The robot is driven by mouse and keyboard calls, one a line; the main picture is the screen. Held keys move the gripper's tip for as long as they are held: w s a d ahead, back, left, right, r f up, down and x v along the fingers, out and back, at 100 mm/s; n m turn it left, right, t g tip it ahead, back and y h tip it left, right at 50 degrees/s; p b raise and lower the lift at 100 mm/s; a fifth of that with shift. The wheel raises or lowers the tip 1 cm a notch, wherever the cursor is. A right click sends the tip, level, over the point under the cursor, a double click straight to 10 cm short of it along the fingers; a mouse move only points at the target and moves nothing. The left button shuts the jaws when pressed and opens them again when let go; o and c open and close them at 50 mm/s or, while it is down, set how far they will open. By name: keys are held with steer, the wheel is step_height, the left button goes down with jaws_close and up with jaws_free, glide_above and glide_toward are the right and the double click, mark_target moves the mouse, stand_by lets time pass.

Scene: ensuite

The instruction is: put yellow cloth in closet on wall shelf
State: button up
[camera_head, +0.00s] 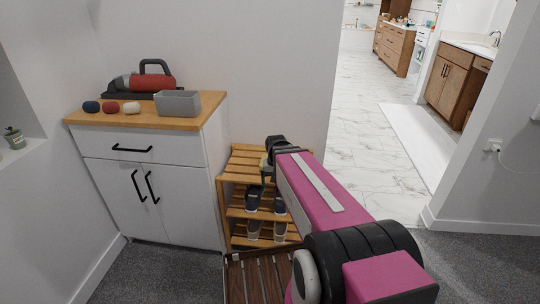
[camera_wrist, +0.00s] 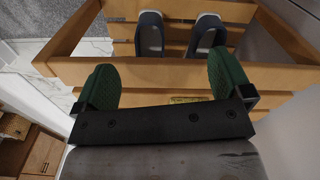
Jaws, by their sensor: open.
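My gripper (camera_head: 267,168) is open at the top of the wooden shoe rack (camera_head: 241,160). In the wrist view its green fingers (camera_wrist: 162,68) are wide apart, over the rack's slats. A thin yellowish sliver (camera_wrist: 188,99) shows between the fingers, just beyond the black gripper body; I cannot tell whether it is cloth. I see no clear yellow cloth. A closet or wall shelf for it is not clearly identifiable; a wall recess (camera_head: 14,150) holding a small plant is at the left edge.
A white cabinet (camera_head: 150,180) with a wooden top stands left of the rack. It bears a grey bin (camera_head: 177,103), a red-and-black vacuum (camera_head: 145,83) and three small rolls (camera_head: 111,107). Shoes (camera_head: 253,199) sit on the rack. A marble-floored bathroom (camera_head: 365,125) opens at right.

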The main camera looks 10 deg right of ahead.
steer(key=shift+o, duration=0.3)
steer(key=s+f+n, duration=0.1)
steer(key=s+f, duration=0.1)
steer(key=s, duration=0.4)
steer(key=shift+s+f, duration=0.15)
steer(key=shift+f, duration=0.25)
steer(key=shift+m+g, duration=0.3)
steer(key=shift+m, duration=0.5)
steer(key=w+r, duration=0.1)
steer(key=w, duration=0.3)
steer(key=w+r, duration=0.1)
steer(key=w, duration=0.3)
steer(key=w+r, duration=0.2)
steer(key=w, duration=0.2)
steer(key=w+r+m, duration=0.2)
steer(key=w+r, duration=0.6)
steer(key=w, duration=0.4)
steer(key=shift+g, duration=0.4)
steer(key=shift+s+a+f, duration=0.1)
steer(key=shift+s+f, duration=0.25)
steer(key=shift+f, duration=1.45)
steer(key=shift+s+a+f, duration=0.1)
steer(key=shift+s+f, duration=0.25)
steer(key=shift+f, duration=1.45)
steer(key=shift+s+a+f, duration=0.1)
steer(key=shift+s+f, duration=0.25)
steer(key=shift+f, duration=1.45)
steer(key=c, duration=1)
steer(key=shift+c, duration=0.2)
steer(key=shift+r, duration=0.2)
